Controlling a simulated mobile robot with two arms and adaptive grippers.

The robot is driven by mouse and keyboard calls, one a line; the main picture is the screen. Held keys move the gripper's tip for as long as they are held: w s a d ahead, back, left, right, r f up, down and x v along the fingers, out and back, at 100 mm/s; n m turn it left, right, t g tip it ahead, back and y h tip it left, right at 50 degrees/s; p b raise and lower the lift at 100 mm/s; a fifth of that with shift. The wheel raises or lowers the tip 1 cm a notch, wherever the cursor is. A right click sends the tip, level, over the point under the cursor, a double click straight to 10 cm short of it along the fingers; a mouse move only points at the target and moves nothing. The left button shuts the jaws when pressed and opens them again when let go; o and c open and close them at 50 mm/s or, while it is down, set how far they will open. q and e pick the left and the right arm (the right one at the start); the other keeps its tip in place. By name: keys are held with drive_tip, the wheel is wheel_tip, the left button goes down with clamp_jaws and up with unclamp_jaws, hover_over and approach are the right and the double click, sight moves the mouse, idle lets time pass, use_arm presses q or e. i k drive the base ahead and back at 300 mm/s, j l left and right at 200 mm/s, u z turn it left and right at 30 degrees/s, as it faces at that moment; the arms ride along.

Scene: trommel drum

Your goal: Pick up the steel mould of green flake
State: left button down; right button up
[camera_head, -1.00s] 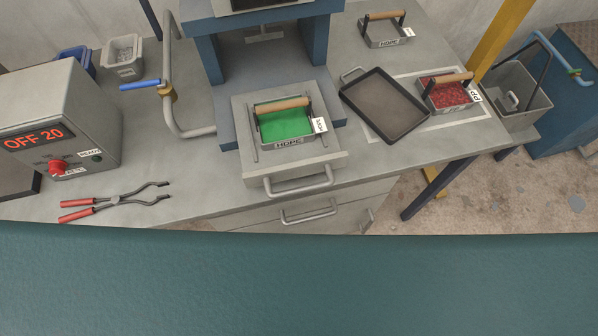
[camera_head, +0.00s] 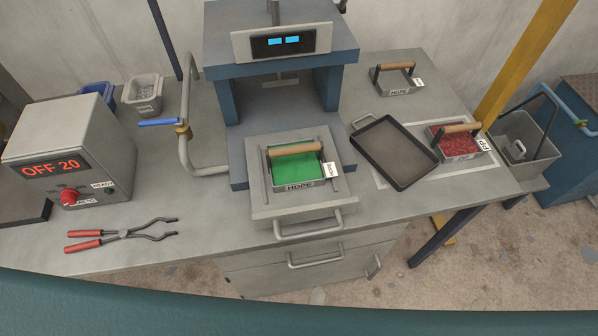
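The steel mould of green flake (camera_head: 296,172) sits upright on the pulled-out grey tray of the press, in the middle of the head view. Its front bears the word HDPE, and a white tag hangs at its right. A wooden handle (camera_head: 294,149) on dark uprights spans its top. The green flake fills the visible inside. Neither of my grippers shows in the view.
The blue press (camera_head: 217,110) stands behind the mould. A dark tray (camera_head: 396,151), a mould of red flake (camera_head: 457,143) and an empty mould (camera_head: 396,83) lie to the right. Red-handled tongs (camera_head: 122,234) and a control box (camera_head: 70,150) reading OFF 20 are left.

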sight(293, 166)
drive_tip(key=j, duration=0.4)
drive_tip(key=k+j, duration=0.15)
drive_tip(key=j, duration=0.25)
drive_tip(key=j+z, duration=0.1)
drive_tip(key=j, duration=0.35)
drive_tip(key=k+j, duration=0.15)
drive_tip(key=j, duration=0.25)
